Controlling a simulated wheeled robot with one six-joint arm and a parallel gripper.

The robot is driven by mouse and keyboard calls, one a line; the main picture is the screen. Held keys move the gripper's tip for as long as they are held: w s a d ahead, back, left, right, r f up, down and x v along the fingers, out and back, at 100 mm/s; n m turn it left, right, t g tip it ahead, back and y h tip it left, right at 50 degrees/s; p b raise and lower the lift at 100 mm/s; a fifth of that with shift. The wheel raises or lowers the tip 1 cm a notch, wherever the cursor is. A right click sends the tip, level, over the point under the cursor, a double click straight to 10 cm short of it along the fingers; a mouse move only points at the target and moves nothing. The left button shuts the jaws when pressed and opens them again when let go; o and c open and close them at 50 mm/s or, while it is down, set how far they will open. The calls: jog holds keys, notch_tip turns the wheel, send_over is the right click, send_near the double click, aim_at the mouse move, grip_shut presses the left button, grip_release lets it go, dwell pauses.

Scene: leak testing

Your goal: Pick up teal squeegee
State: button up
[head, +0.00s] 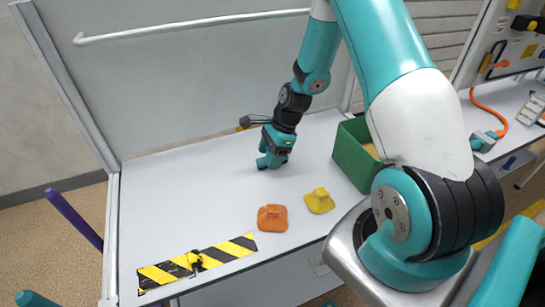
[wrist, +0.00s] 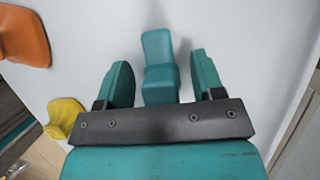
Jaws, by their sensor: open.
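The teal squeegee (wrist: 158,48) lies on the white tabletop in the wrist view. Its body shows between my gripper's two teal fingers, with a gap on each side. My gripper (wrist: 161,75) is open around it, and neither finger appears to touch it. The near end of the squeegee is hidden by the dark gripper bar. In the head view my gripper (head: 271,159) is low over the middle of the table, pointing down. There the squeegee cannot be told apart from the teal fingers.
An orange piece (head: 272,218) and a yellow piece (head: 319,200) lie nearer the front edge. A green bin (head: 352,158) stands to the right of my gripper. Black-and-yellow tape (head: 220,254) marks the front left. The table's left part is clear.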

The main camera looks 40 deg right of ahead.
jog(key=c, duration=1)
jog(key=shift+r, duration=0.1)
notch_tip(320, 180, up, 20)
jog(key=shift+f+b, duration=0.1)
jog(key=shift+b, duration=0.3)
